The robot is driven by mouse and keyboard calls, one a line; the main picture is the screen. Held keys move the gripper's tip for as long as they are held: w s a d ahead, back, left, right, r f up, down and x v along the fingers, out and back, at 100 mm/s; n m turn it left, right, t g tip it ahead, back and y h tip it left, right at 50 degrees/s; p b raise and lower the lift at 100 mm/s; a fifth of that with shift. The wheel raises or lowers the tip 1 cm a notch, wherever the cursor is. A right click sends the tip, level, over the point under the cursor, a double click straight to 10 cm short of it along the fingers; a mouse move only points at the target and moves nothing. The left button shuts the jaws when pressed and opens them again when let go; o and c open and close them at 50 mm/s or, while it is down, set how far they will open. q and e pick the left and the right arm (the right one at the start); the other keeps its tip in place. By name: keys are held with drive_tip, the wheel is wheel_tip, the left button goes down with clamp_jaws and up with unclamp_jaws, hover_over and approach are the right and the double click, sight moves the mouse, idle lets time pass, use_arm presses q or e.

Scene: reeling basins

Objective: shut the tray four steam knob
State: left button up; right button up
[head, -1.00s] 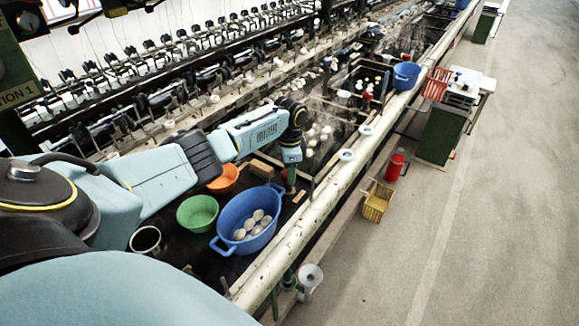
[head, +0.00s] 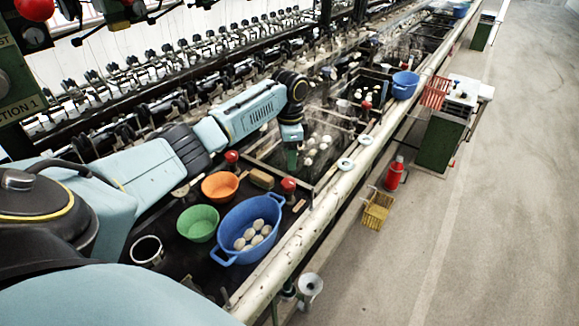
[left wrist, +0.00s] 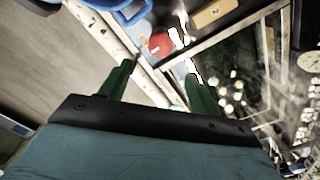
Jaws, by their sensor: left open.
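Several red knobs stand along the basin line in the head view: one by the blue tub (head: 289,184), one beside the orange bowl (head: 232,157) and one farther back (head: 366,106). No number is readable on them, so I cannot tell which is tray four's. My left gripper (head: 292,160) points down over the near edge of a basin, just beyond the knob by the tub. In the left wrist view my left gripper (left wrist: 160,80) is open, its two green fingers apart with nothing between the tips. A red knob (left wrist: 160,43) shows just past the tips, apart from them. My right gripper is not in view.
A blue tub (head: 224,246) with several pale cocoons, a green bowl (head: 198,223), an orange bowl (head: 220,186) and a metal cup (head: 147,251) stand near. A pale rail (head: 325,205) runs along the basins. The floor at right is mostly clear.

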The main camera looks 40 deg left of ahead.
use_arm(q)
drive_tip(key=shift+r, duration=1.7)
